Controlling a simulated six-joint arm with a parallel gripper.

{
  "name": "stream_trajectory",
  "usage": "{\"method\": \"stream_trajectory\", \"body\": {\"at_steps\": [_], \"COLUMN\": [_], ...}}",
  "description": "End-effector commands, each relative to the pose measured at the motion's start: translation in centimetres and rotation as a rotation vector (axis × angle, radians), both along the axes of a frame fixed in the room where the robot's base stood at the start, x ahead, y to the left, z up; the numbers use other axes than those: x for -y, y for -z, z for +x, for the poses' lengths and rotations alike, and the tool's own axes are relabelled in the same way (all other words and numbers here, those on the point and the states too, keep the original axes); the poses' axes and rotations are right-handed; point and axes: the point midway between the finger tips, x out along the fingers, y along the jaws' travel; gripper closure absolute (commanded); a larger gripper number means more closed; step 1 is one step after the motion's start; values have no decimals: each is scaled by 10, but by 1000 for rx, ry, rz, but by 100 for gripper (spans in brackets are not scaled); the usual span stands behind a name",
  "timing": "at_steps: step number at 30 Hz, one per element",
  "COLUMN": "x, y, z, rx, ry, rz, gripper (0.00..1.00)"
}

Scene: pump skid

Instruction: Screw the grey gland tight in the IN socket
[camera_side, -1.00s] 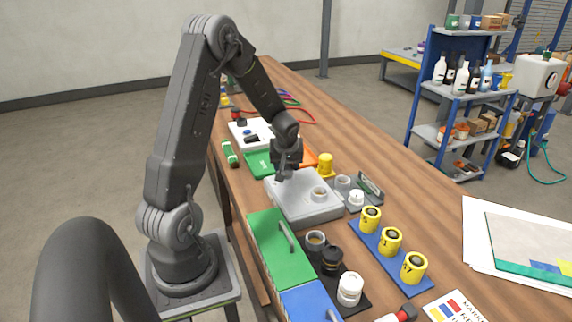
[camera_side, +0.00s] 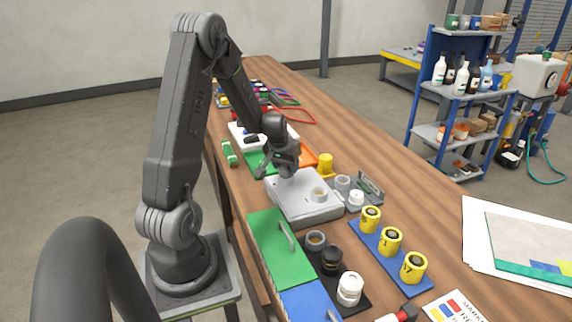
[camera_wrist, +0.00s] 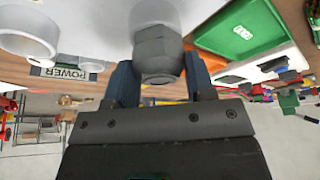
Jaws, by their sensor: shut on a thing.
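The grey gland (camera_wrist: 158,52) shows in the wrist view as a hexagonal body between the two fingers of my gripper (camera_wrist: 160,85), which is shut on it. A round light-grey collar (camera_wrist: 155,12) meets the gland directly at the top of that view. I cannot see thread or how deep the gland sits. In the side view my gripper (camera_side: 286,170) is tilted at the far end of the grey box (camera_side: 305,208), and it hides the gland there. A second round socket (camera_side: 319,195) on the box stands open nearer the camera. No IN marking is readable.
A plate with a POWER label (camera_wrist: 68,73) is beside the box. The green tray (camera_wrist: 240,28) and orange tray (camera_side: 308,157) are behind it. A yellow cup (camera_side: 326,165) and a rack of yellow pieces (camera_side: 390,241) stand right.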

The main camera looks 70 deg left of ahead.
Motion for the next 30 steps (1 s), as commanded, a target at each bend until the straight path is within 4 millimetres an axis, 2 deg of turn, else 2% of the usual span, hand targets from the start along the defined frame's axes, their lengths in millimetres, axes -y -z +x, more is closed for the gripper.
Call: {"method": "stream_trajectory", "body": {"at_steps": [12, 22, 23, 30], "x": [0, 0, 0, 0], "y": [0, 0, 0, 0], "z": [0, 0, 0, 0], "rx": [-1, -1, -1, -1], "ry": [149, 173, 173, 173], "rz": [0, 3, 3, 2], "gripper": [73, 73, 48, 26]}}
